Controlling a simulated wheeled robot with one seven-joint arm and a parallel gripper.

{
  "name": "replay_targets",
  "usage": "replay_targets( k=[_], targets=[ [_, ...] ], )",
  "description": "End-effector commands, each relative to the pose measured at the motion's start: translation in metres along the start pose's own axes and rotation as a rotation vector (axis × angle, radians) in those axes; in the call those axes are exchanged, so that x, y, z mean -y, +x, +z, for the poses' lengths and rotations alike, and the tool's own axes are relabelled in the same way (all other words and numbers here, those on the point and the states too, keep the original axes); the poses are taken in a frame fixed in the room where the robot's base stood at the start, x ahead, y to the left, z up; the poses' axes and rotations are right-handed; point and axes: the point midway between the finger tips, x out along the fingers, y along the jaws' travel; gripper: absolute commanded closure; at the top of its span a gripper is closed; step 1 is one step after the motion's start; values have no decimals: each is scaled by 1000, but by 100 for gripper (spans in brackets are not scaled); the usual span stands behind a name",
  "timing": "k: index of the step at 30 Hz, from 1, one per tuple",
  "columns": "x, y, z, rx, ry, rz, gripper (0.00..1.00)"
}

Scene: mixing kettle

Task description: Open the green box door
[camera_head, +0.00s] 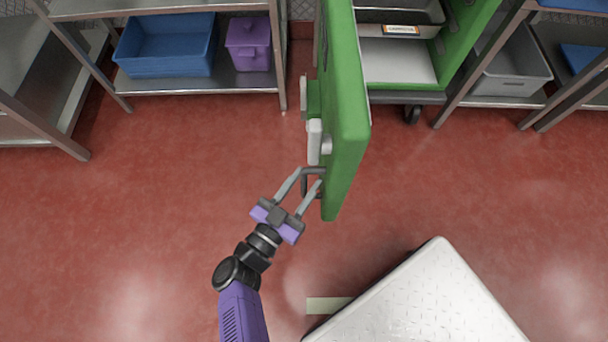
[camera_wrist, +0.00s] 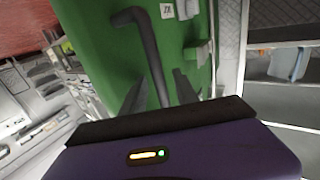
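The green box door (camera_head: 345,110) stands swung well open, edge-on to the head camera, and its face fills much of the wrist view (camera_wrist: 90,35). The green box (camera_head: 462,45) shows its open interior behind it, with metal trays (camera_head: 400,12) inside. A dark bar handle (camera_head: 304,186) is on the left face of the door; it also shows in the wrist view (camera_wrist: 147,45). My gripper (camera_head: 309,177) is at the handle, its fingers apart with the bar's lower part between them. Contact with the bar cannot be told.
A white latch (camera_head: 314,142) projects from the door. Shelves with a blue bin (camera_head: 168,48) and a purple container (camera_head: 249,44) stand at the back left. A white textured platform (camera_head: 425,305) is at the lower right. The red floor at left is clear.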

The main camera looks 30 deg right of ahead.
Motion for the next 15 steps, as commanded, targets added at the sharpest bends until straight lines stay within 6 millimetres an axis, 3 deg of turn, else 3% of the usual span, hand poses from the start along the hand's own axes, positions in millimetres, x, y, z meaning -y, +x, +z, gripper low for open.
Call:
replay_targets(
  k=[7,15],
  targets=[
    [0,-7,0,1,0,-1,64],
    [1,-49,0,2,-1,-2,64]
  ],
)
